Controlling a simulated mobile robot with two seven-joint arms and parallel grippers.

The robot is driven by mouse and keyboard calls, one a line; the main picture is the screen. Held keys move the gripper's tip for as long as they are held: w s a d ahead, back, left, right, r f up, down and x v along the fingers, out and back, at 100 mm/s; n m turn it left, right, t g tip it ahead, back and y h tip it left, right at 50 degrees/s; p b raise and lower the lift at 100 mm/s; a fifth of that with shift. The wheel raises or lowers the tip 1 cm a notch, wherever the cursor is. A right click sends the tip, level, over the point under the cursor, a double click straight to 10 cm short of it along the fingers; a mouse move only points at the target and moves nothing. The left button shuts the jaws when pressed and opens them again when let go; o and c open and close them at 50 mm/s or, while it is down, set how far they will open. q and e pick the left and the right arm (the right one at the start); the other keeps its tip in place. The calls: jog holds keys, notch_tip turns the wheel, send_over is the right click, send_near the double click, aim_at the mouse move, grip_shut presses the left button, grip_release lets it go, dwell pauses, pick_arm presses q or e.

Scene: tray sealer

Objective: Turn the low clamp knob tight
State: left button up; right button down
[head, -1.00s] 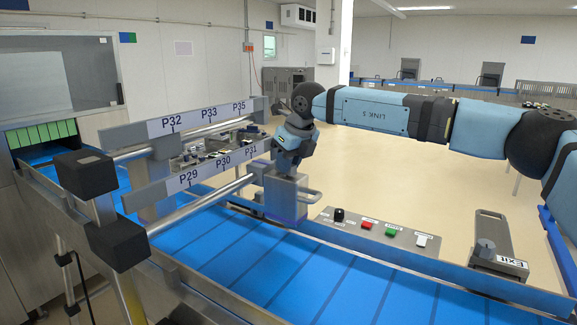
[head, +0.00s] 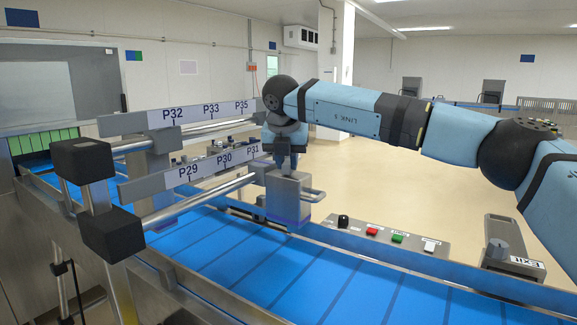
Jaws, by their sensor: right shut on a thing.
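The low rail (head: 215,172), labelled P29, P30 and P31, runs above the blue belt into a grey clamp block (head: 287,199) with a side handle (head: 317,195). My right gripper (head: 286,167) points down at the top of this block and is shut. What it holds is the low clamp knob, as far as its place on the block tells; the knob itself is hidden by the fingers and wrist. The knob's turn angle cannot be seen. My left gripper is not in view.
The high rail (head: 190,115), labelled P32, P33 and P35, lies behind. Two black end blocks (head: 113,233) stand at the left. A button panel (head: 385,238) and an exit-marked unit (head: 505,245) are beyond the blue belt (head: 250,262).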

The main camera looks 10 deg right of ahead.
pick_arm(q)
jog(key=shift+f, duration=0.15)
pick_arm(e)
jog(key=shift+w+a+m+g+h, duration=0.1)
jog(key=shift+m+g+h, duration=0.2)
jog(key=shift+m, duration=0.8)
jog(key=shift+w+a+m+g+h, duration=0.15)
jog(key=shift+m+h, duration=0.25)
jog(key=shift+m, duration=0.7)
jog(key=shift+s+d, duration=0.1)
jog(key=c, duration=1)
grip_release()
pick_arm(q)
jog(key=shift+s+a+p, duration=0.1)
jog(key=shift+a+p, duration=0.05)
jog(key=shift+p, duration=0.4)
pick_arm(e)
jog(key=v, duration=1.4)
